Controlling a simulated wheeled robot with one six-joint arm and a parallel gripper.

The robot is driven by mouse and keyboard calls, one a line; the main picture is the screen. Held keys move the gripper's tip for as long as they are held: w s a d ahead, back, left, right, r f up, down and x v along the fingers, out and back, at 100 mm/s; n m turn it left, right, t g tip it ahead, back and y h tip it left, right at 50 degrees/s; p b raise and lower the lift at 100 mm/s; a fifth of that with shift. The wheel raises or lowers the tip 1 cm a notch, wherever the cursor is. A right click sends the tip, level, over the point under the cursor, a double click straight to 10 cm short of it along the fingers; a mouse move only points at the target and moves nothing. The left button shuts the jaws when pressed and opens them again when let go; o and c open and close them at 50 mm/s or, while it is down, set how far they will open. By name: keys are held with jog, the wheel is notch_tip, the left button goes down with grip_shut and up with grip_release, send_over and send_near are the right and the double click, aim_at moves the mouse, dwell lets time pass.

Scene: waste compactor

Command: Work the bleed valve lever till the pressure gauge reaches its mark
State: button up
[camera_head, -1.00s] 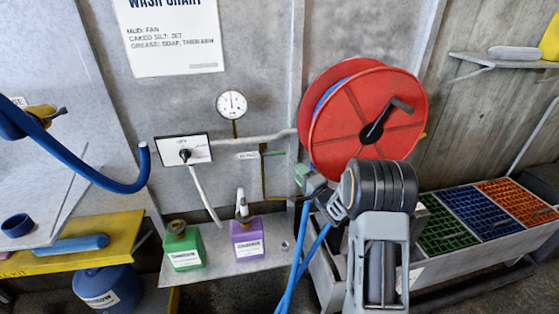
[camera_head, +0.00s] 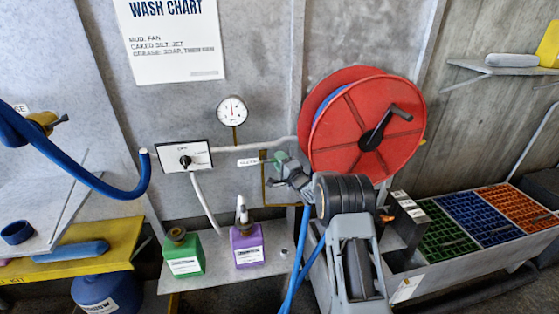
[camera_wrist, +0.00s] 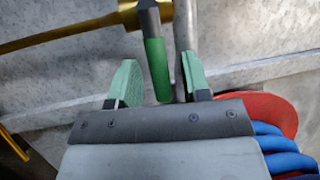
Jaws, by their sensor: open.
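The bleed valve lever (camera_wrist: 156,66) has a green grip and a dark upper part. In the wrist view it lies between the two green fingertips of my gripper (camera_wrist: 158,78), nearer the right one, with a gap on each side. My gripper is open. In the head view my gripper (camera_head: 279,160) is at the pipework left of the red reel and hides the lever. The pressure gauge (camera_head: 232,110) is a round white dial on the wall above the pipe. Its needle points roughly upward; its mark is too small to read.
The red hose reel (camera_head: 368,125) stands close to the right of my gripper. A selector panel (camera_head: 184,155) is on the wall to the left. A green bottle (camera_head: 183,252) and a purple bottle (camera_head: 246,243) stand on a shelf below. Crates (camera_head: 465,215) are at right.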

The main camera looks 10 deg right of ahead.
jog(key=shift+w+a, duration=0.2)
jog(key=shift+w, duration=0.15)
